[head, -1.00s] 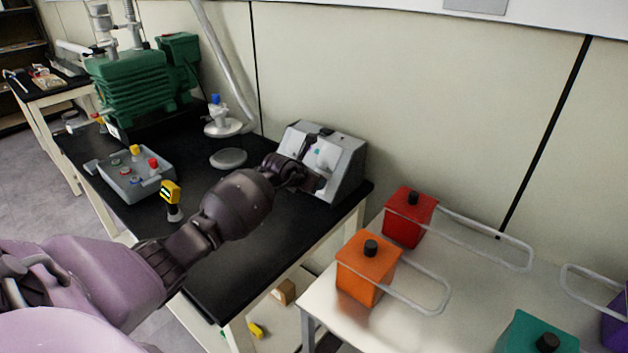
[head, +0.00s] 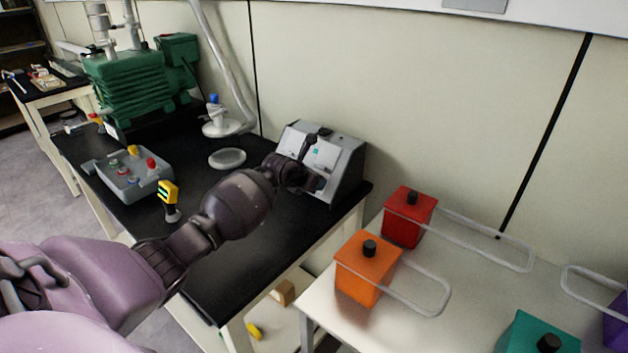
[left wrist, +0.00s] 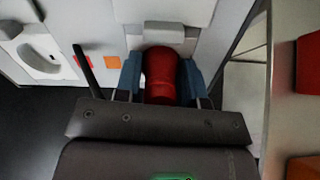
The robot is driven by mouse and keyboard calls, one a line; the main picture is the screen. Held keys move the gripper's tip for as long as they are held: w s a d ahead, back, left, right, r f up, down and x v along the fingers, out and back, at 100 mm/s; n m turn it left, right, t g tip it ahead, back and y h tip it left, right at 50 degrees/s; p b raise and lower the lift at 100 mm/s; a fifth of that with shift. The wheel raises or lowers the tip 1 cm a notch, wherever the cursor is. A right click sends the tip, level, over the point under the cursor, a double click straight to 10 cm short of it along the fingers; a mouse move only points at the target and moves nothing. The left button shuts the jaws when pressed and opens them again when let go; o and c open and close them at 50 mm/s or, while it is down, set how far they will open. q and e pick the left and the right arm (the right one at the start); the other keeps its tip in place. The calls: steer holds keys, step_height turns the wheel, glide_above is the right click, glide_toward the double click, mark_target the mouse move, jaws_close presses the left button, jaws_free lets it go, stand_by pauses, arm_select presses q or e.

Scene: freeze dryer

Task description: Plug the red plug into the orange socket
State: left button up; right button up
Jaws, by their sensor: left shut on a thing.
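The red plug (left wrist: 160,72) sits between the two blue fingertips of my left gripper (left wrist: 159,82) in the left wrist view; the gripper is shut on it. The plug points at the pale face of the grey console; whether its far end touches the face is hidden. An orange square (left wrist: 113,62) lies on the panel left of the plug, beside a red square (left wrist: 82,55). I cannot tell whether the orange square is the socket or a label. In the head view, my left gripper (head: 300,182) is at the front of the grey console (head: 347,172) and hides the plug.
The console stands on the black table (head: 255,262), near its right edge. A grey box with coloured knobs (head: 127,186), a yellow handheld device (head: 168,193) and a green pump (head: 130,85) are to the left. An orange container (head: 365,270) and red container (head: 410,222) stand on the pale table.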

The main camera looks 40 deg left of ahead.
arm_select(q)
steer(key=shift+f, duration=0.15)
steer(key=o, duration=0.8)
steer(key=shift+d, duration=0.1)
